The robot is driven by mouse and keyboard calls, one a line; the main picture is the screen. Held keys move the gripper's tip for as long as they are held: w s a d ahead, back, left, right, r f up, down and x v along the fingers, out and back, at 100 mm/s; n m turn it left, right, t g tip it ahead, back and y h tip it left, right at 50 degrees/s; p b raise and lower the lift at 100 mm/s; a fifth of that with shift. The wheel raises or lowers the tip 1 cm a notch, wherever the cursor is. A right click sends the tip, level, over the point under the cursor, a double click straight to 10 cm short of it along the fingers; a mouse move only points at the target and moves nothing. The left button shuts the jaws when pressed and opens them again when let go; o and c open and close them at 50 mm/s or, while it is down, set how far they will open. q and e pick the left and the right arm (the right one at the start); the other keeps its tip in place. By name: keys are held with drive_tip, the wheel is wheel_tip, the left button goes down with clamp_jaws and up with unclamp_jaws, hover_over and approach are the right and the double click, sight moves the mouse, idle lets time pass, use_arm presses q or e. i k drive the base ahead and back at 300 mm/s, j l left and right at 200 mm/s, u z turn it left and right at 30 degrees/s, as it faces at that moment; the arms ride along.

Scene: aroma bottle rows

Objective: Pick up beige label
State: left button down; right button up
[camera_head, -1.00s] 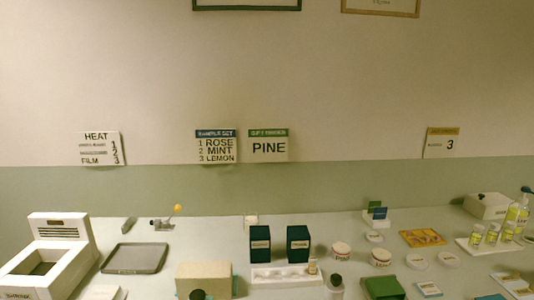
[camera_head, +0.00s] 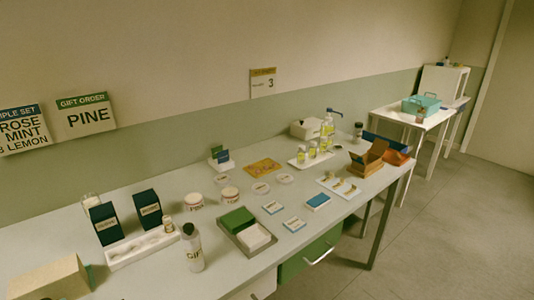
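No thing in the head camera view is clearly a beige label. The print is too small to read. Neither of my grippers is in view.
The long table (camera_head: 150,185) holds dark blue boxes (camera_head: 148,209), round tubs (camera_head: 229,194), a white bottle (camera_head: 192,247), a grey tray (camera_head: 262,249) with green and white stacks, yellow bottles (camera_head: 326,130) and an open brown box (camera_head: 368,158). Floor (camera_head: 440,230) is clear at right.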

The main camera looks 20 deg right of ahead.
sight(342, 182)
drive_tip(key=l+z, duration=0.85)
drive_tip(key=z, duration=0.15)
